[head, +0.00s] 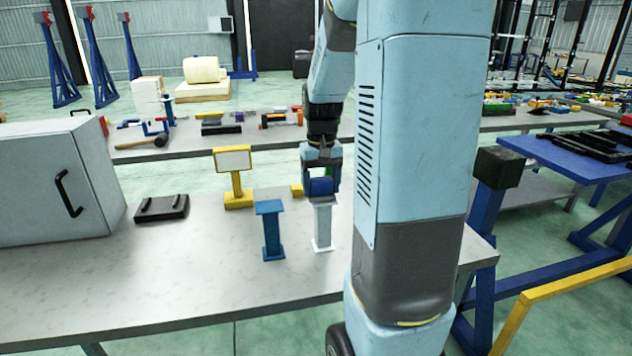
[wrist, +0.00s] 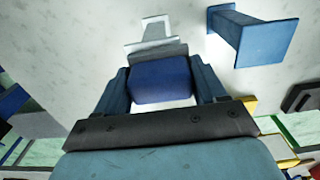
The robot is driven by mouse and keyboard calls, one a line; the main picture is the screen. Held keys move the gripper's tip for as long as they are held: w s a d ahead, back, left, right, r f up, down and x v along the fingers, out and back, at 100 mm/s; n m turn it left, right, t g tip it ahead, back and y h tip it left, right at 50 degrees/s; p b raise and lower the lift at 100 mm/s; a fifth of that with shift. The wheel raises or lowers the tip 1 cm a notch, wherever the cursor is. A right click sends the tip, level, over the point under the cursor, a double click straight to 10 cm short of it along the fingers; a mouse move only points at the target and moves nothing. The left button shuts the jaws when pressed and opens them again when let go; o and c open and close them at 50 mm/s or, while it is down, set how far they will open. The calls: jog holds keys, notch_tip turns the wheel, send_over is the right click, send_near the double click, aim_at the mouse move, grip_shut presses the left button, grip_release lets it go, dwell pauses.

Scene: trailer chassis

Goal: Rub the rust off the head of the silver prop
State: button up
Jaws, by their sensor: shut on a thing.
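My gripper (head: 321,180) is shut on a blue block-like pad (head: 321,188), held between its two fingers; the pad also shows in the wrist view (wrist: 161,83). The silver prop (head: 322,228) stands upright on the grey table, directly below the pad in the head view. In the wrist view the silver prop (wrist: 153,33) shows just beyond the pad. The pad and gripper overlap the prop's head, so I cannot tell whether they touch. No rust can be made out. A blue prop (head: 272,232) stands upright to the left, also in the wrist view (wrist: 252,38).
A yellow stand with a pale panel (head: 234,162) is behind the blue prop. A black tray-like object (head: 161,208) and a grey cabinet (head: 60,185) are on the left. The front of the grey table (head: 180,285) is clear.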

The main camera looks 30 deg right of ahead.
aim_at(316, 179)
jog(key=shift+d+f, duration=0.3)
jog(key=shift+d, duration=0.15)
jog(key=shift+s+d+r, duration=0.2)
jog(key=shift+s+d, duration=0.05)
jog(key=shift+d, duration=0.45)
jog(key=shift+s+d+f, duration=0.1)
jog(key=shift+d, duration=0.05)
jog(key=shift+a+f, duration=0.2)
jog(key=shift+a, duration=0.05)
jog(key=shift+w+a+r, duration=0.15)
jog(key=shift+w+a, duration=0.1)
jog(key=shift+a, duration=0.35)
jog(key=shift+w+a+r, duration=0.25)
jog(key=shift+a+r, duration=0.15)
jog(key=shift+a, duration=0.25)
jog(key=shift+w+a+r, duration=0.25)
jog(key=shift+a+r, duration=0.1)
jog(key=shift+a, duration=0.25)
jog(key=shift+s+d+r, duration=0.1)
jog(key=shift+r, duration=1.5)
jog(key=shift+s+d+r, duration=0.1)
jog(key=shift+r, duration=1.5)
jog(key=shift+a, duration=0.1)
